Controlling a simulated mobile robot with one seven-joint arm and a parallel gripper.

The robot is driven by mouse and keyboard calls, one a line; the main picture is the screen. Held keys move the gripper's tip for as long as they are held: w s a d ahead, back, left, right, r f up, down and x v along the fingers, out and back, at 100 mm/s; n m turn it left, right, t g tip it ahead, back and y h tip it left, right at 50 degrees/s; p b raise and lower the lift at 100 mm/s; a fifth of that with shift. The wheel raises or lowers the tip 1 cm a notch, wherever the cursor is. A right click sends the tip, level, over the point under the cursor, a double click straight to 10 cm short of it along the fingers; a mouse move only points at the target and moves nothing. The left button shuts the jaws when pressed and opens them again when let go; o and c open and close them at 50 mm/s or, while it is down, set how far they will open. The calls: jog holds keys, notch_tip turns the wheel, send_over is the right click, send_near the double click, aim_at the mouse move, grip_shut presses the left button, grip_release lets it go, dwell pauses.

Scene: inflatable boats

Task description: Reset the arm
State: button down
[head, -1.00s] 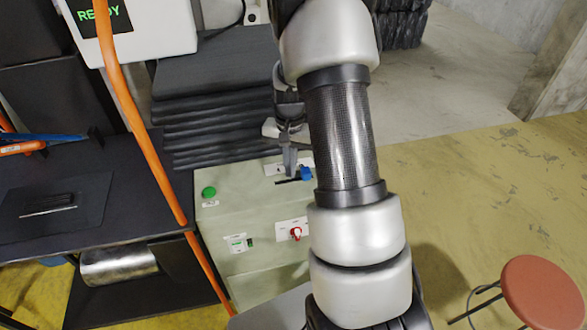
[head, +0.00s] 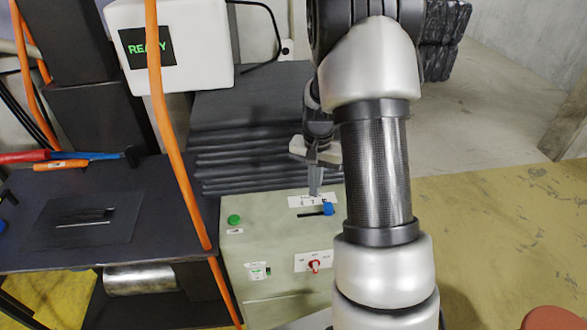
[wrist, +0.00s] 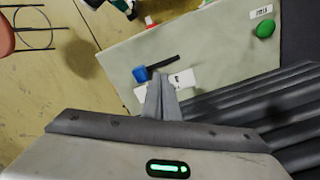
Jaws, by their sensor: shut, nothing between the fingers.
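My gripper (head: 315,190) shows in the head view, left of my silver arm, with its grey fingers together and pointing down. Its fingers (wrist: 162,82) also show together and empty in the wrist view. They are over the white label at the slider of a pale green control box (head: 262,245). The blue slider knob (head: 328,209) is just right of and below the fingertips in the head view. In the wrist view the blue knob (wrist: 140,74) is beside the fingertips, with a gap. My arm hides the box's right side.
The box also bears a green button (head: 234,219) and a red knob (head: 314,265). Dark folded sheets (head: 250,140) are stacked behind it. A dark table (head: 150,190) and orange tube (head: 170,130) stand left. A red stool (head: 553,318) is at lower right; yellow floor there is open.

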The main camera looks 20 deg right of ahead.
jog(key=s+a+r+n+t, duration=0.15)
jog(key=a+r, duration=0.25)
jog(key=r, duration=0.7)
jog(key=s+a+r+n+t+p, duration=0.1)
jog(key=s+a+r+n+t, duration=0.1)
jog(key=s+r, duration=0.6)
jog(key=s+a+r+n+t+p, duration=0.1)
jog(key=s+a+r+n, duration=0.3)
jog(key=s, duration=0.8)
notch_tip(320, 180, up, 5)
jog(key=a+t, duration=0.1)
jog(key=a, duration=0.1)
jog(key=shift+a+f+n+p, duration=0.15)
jog(key=shift+a+n+p, duration=0.2)
jog(key=shift+a+p, duration=0.05)
